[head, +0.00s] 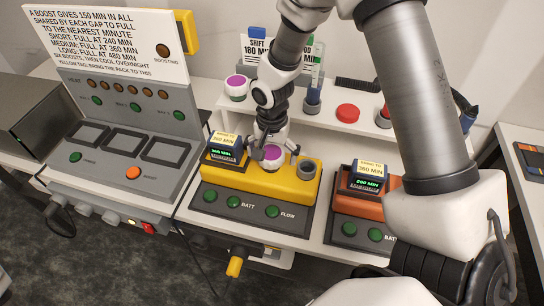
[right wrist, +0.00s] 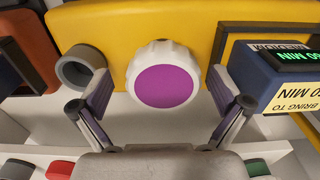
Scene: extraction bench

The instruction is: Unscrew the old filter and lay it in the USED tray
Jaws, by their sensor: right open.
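My right gripper (head: 270,143) is at this filter, coming from above and behind in the head view. In the right wrist view the filter (right wrist: 164,82) lies between the two spread fingers, with a gap visible on each side. A second purple-faced filter (head: 236,86) stands on the white shelf behind. I cannot make out a tray marked USED. My left gripper is not in view.
A grey ring-shaped socket (head: 306,170) is right of the filter, and a blue display box (head: 226,147) is left of it. An orange unit (head: 340,202) stands to the right. A grey control panel (head: 125,130) stands at left.

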